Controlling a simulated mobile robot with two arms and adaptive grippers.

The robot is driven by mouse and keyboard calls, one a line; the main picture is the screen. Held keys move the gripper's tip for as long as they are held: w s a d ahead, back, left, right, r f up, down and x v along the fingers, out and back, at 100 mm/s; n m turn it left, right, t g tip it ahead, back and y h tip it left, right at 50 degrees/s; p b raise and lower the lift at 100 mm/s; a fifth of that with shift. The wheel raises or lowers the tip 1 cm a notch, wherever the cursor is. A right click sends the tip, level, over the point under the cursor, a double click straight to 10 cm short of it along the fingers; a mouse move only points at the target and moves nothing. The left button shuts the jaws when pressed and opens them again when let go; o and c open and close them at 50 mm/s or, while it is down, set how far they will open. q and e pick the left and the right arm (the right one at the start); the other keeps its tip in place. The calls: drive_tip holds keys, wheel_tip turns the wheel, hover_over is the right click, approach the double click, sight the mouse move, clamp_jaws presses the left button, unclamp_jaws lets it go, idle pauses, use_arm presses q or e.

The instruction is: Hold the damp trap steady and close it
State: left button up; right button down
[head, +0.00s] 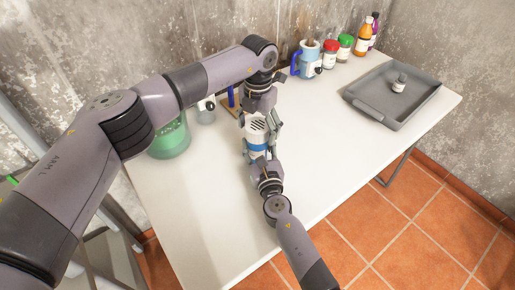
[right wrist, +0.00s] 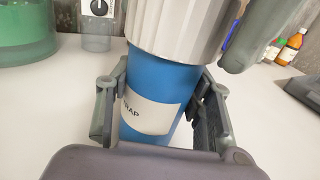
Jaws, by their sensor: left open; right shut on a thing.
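The damp trap stands on the white table, with a blue body (right wrist: 165,85) bearing a white label and a white ribbed lid (right wrist: 172,28) on top. The lid's slotted top (head: 258,124) shows in the head view. My right gripper (head: 259,160) is shut on the blue body from the near side, one finger on each side of it in the right wrist view. My left gripper (head: 262,118) is open above the trap, its fingers spread around the lid. One left finger (right wrist: 252,45) shows beside the lid at right. I cannot tell how tightly the lid sits.
A green container (head: 170,140) and a small clear box with a dial (head: 206,110) stand at left. A blue mug (head: 306,60) and several bottles and jars line the back. A grey tray (head: 371,111) holds a small bottle (head: 399,83). The table's front right is clear.

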use_arm(q)
drive_tip(key=shift+c, duration=0.2)
use_arm(e)
drive_tip(key=shift+f, duration=0.1)
use_arm(q)
drive_tip(key=c, duration=1.2)
drive_tip(key=shift+o, duration=0.2)
drive_tip(key=o, duration=1.4)
wheel_tip(320, 180, up, 12)
drive_tip(key=shift+r, duration=0.1)
